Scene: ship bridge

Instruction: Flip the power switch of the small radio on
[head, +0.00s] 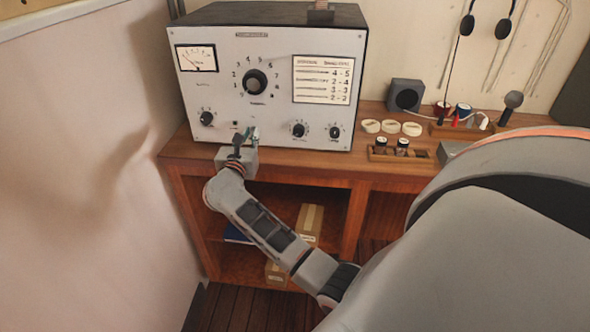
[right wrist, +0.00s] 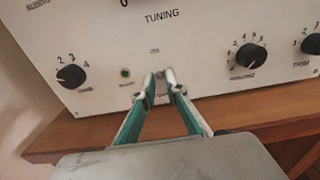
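The radio (head: 215,90) is a box with a pale front panel, a dark top, a meter, dials and a tuning knob. It stands on the wooden bench. In the right wrist view its lower panel (right wrist: 195,45) fills the top. A small metal switch (right wrist: 160,75) sits low on that panel, below the tuning label. My right gripper (head: 246,136) is in front of the lower panel. In the right wrist view its fingertips (right wrist: 161,84) are a little apart, on either side of the switch. Whether they touch it, and the lever's position, I cannot tell. My left gripper is not in view.
A small round green part (right wrist: 125,72) is left of the switch. Knobs (right wrist: 248,56) are to its right and left. On the bench (head: 365,166) stand a small speaker (head: 406,95), pale rings (head: 391,127) and a microphone (head: 511,106). A pale wall is close at left.

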